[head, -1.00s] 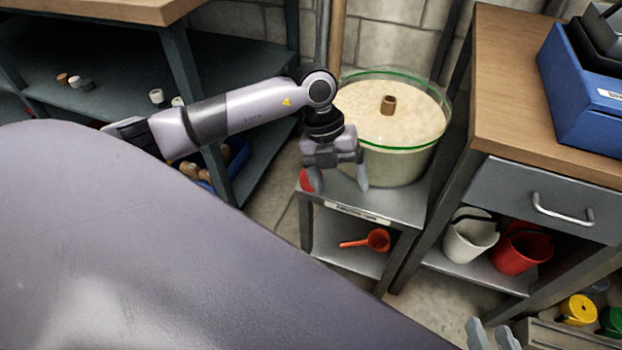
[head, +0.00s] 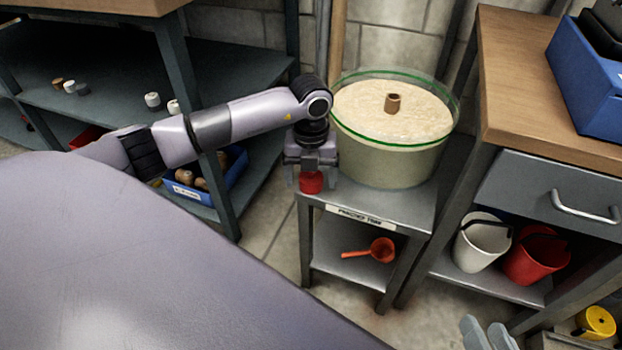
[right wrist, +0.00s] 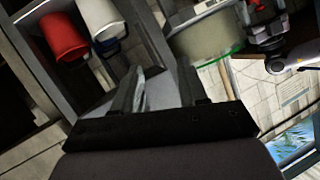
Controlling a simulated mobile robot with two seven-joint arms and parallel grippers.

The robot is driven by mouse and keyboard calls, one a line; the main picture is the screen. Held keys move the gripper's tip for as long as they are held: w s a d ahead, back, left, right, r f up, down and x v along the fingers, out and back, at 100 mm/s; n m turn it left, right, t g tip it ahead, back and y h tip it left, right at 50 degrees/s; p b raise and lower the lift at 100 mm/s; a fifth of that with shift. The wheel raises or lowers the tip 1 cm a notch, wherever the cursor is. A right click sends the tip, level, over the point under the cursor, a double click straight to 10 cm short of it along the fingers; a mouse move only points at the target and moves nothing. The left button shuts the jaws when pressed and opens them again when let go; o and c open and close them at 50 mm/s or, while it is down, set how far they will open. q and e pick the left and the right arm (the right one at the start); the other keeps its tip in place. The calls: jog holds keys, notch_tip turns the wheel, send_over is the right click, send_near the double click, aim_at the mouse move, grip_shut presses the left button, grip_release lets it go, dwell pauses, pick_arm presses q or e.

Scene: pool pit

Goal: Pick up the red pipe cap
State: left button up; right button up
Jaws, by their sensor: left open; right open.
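The red pipe cap (head: 311,185) stands on the left part of the grey stand top (head: 375,208), beside the sand-filled tub. My left gripper (head: 311,177) is open and right above the cap, pointing down. Its fingers sit to the left and right of the cap; I cannot tell whether either touches it. The palm hides the cap's upper part. My right gripper (head: 487,334) is open and empty at the bottom edge of the head view; its fingers also show in the right wrist view (right wrist: 165,92).
The clear green-rimmed tub (head: 390,165) of sand, with a brown pipe piece (head: 393,103) in it, is close to the right of my left gripper. An orange scoop (head: 370,249) lies on the shelf below. A wooden-topped bench (head: 530,90) stands at right, a shelf rack (head: 235,75) at left.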

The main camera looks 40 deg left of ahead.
pick_arm(q)
jog(key=c, duration=1.1)
jog(key=shift+r, duration=0.1)
